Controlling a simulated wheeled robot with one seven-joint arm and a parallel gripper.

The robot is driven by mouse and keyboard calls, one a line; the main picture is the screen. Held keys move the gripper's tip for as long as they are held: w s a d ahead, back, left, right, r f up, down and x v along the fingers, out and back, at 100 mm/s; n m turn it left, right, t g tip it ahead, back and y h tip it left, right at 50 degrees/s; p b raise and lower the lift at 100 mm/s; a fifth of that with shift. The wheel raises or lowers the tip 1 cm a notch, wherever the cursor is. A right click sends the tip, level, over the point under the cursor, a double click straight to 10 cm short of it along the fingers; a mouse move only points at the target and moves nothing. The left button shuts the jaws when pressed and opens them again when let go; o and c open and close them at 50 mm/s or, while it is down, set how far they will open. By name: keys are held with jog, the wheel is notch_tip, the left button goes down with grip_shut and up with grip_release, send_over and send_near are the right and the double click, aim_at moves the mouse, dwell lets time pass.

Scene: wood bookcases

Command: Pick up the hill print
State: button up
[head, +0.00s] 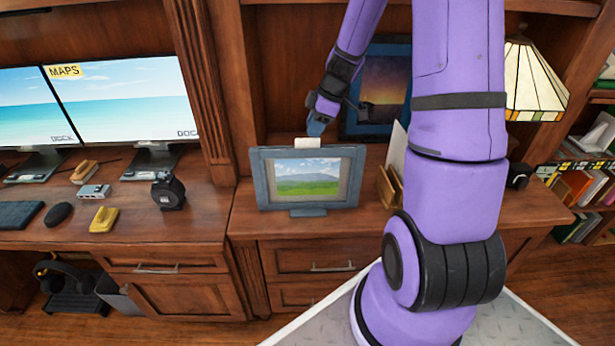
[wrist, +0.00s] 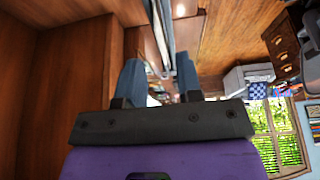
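The hill print (head: 307,183) is a green-hill landscape in a blue-grey frame, standing upright on the wooden desk in the middle of the head view. My gripper (head: 317,128) is just above the frame's top edge, pointing down, with its fingers partly hard to make out there. In the wrist view my gripper's two blue-grey fingers (wrist: 160,84) are spread apart. The thin blue-grey frame edge (wrist: 163,35) shows edge-on between them, with a gap to the left finger. Whether the right finger touches it, I cannot tell.
A darker sunset picture (head: 378,92) leans behind my arm. A small white object (head: 307,142) shows just behind the print's top edge. A letter holder (head: 389,186) stands right of the print; a lamp (head: 534,82) is farther right. Monitors (head: 130,100) stand left, past a wooden post.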

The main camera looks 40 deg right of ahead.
jog(key=x, duration=0.4)
jog(key=shift+a+f, duration=0.1)
grip_shut()
